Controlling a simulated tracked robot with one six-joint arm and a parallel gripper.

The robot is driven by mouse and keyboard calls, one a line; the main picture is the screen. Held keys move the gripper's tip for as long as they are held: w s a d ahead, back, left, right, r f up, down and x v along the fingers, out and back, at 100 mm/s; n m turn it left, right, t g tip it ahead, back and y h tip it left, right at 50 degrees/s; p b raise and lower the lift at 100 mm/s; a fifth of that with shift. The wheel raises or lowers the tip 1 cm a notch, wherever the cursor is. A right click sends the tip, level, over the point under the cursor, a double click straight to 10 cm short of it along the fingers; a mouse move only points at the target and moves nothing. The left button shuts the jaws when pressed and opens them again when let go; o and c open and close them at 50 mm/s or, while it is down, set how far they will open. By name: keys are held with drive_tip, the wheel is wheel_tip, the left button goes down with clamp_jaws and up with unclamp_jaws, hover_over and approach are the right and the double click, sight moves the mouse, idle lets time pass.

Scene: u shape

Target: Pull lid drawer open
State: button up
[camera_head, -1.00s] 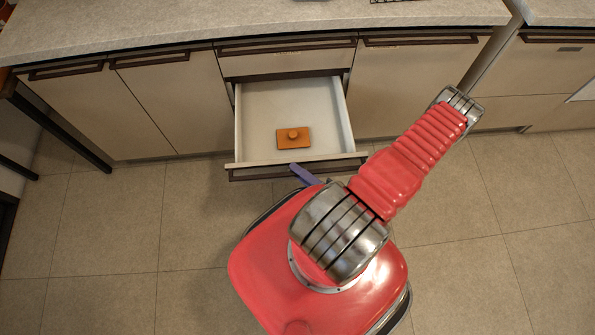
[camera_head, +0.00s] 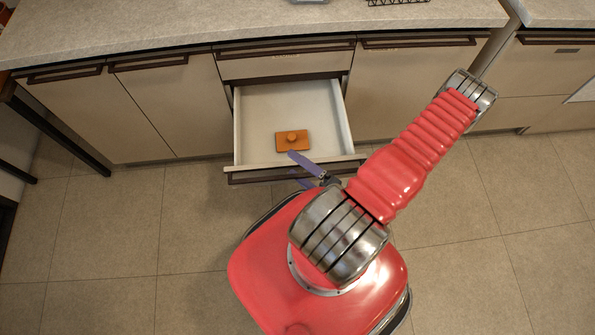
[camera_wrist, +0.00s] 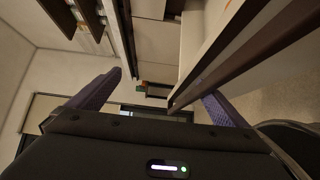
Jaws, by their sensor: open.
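The lid drawer (camera_head: 252,112) stands pulled out from the cabinet, its white inside showing in the head view. An orange lid with a round knob (camera_head: 292,140) lies flat in it, near the front. My gripper (camera_head: 297,170) is at the drawer's front panel (camera_head: 250,176), with one purple finger above the front edge and the other lower, outside it. In the wrist view my open gripper (camera_wrist: 165,95) shows both purple fingers wide apart, with the dark drawer edge (camera_wrist: 215,60) running between them. I cannot tell whether either finger touches the panel.
A grey counter (camera_head: 170,28) runs above the cabinets. A closed drawer (camera_head: 285,64) is directly above the open one. Closed cabinet doors (camera_head: 165,105) with dark handles flank it. The tiled floor (camera_head: 110,230) is clear on both sides.

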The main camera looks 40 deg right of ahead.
drive_tip(key=shift+o, duration=0.4)
drive_tip(key=shift+r, duration=2.35)
drive_tip(key=f, duration=0.1)
drive_tip(key=a+f+g, duration=0.1)
drive_tip(key=f, duration=0.1)
drive_tip(key=f+n+g, duration=0.1)
drive_tip(key=shift+s+a+f+y, duration=0.2)
drive_tip(key=shift+s+a+y, duration=0.05)
drive_tip(key=shift+s+y, duration=0.15)
